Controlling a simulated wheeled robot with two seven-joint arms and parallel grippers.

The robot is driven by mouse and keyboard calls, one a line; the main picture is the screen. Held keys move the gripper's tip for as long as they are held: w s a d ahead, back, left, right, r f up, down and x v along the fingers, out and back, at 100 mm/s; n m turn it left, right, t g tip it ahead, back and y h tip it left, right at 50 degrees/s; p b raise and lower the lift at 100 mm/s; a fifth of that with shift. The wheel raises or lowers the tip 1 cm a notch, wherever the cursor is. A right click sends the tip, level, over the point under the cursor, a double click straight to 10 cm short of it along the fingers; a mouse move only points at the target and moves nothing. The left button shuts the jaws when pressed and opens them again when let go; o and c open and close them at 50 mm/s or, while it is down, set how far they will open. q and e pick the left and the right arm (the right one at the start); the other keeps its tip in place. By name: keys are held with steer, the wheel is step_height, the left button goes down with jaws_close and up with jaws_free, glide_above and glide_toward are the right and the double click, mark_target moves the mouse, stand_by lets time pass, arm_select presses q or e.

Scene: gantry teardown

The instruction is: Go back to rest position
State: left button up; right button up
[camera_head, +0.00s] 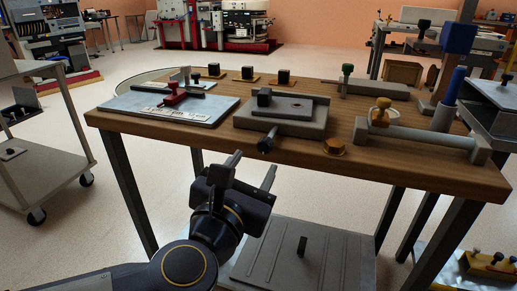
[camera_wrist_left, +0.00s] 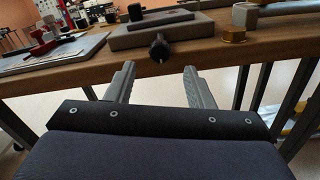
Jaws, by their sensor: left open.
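My left gripper (camera_head: 251,170) is in front of the wooden table, near its front edge and apart from it. Its two fingers are spread with nothing between them. In the left wrist view the open fingers (camera_wrist_left: 159,85) point toward the table edge and a dark round knob (camera_wrist_left: 159,47) on a grey block. My right gripper is in neither view.
A grey lower shelf (camera_head: 340,262) lies below. A cart (camera_head: 40,155) stands left.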

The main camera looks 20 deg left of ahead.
arm_select(q)
steer(key=shift+s, duration=0.5)
steer(key=s+a+f+m+g+h+p, duration=0.1)
steer(key=s+a+f+m+g, duration=0.25)
steer(key=f+m, duration=0.45)
steer(key=s+a+f+m+g+h+p, duration=0.15)
steer(key=s+f+m+g, duration=0.3)
steer(key=m, duration=0.85)
steer(key=s+a+f+m+g+h+p, duration=0.1)
steer(key=s+a+f+m+g, duration=0.35)
steer(key=m, duration=0.55)
step_height(320, 180, up, 35)
steer(key=d+p, duration=0.2)
steer(key=p, duration=3.4)
steer(key=shift+s, duration=0.25)
